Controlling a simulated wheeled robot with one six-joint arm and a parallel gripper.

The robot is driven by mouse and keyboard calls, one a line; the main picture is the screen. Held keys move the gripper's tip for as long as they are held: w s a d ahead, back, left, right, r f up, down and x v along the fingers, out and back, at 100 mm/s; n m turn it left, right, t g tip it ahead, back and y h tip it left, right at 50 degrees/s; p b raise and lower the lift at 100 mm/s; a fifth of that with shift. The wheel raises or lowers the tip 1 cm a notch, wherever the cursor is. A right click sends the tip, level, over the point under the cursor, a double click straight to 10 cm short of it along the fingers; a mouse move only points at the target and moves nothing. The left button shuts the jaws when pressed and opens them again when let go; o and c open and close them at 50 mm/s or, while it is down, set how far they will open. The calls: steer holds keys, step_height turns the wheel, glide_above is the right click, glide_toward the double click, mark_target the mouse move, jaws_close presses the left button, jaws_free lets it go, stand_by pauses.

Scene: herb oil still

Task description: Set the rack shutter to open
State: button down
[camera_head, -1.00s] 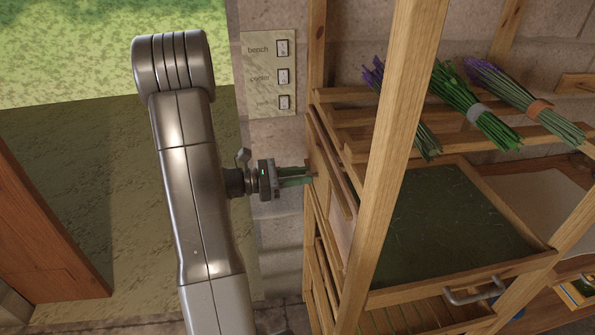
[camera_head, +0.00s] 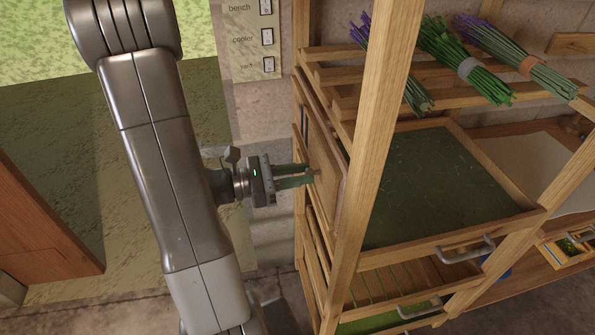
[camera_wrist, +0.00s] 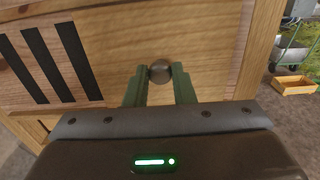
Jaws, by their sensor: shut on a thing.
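The rack shutter (camera_head: 321,151) is a light wooden panel on the left side of the wooden rack. In the wrist view the shutter (camera_wrist: 205,50) fills most of the upper picture. Its round dark knob (camera_wrist: 160,71) sits between my green fingertips. My gripper (camera_head: 312,176) reaches the panel from the left and is shut on this knob. It also shows in the wrist view (camera_wrist: 159,80). Several dark slots (camera_wrist: 50,66) show to the left of the knob. In the head view the fingertips mostly hide the knob.
A label plate (camera_head: 250,40) with several switches is on the wall behind. The rack's front post (camera_head: 375,150) stands just right of my gripper. Herb bundles (camera_head: 487,80) lie on the upper slats, above a dark green tray (camera_head: 440,185). A yellow crate (camera_wrist: 294,85) stands on the floor at right.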

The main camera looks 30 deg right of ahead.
steer(key=c, duration=1.6)
jaws_free()
steer(key=shift+s, duration=0.15)
steer(key=o, duration=0.4)
steer(key=shift+s+a, duration=0.1)
steer(key=shift+c, duration=0.2)
steer(key=b+v, duration=0.1)
steer(key=v, duration=1.2)
steer(key=shift+w+a+b, duration=0.25)
steer(key=shift+a+b, duration=0.1)
steer(key=shift+d, duration=0.1)
steer(key=p+x, duration=0.1)
steer(key=x, duration=1.2)
steer(key=shift+s+d+p, duration=0.15)
steer(key=shift+d+p, duration=0.1)
steer(key=shift+p, duration=0.1)
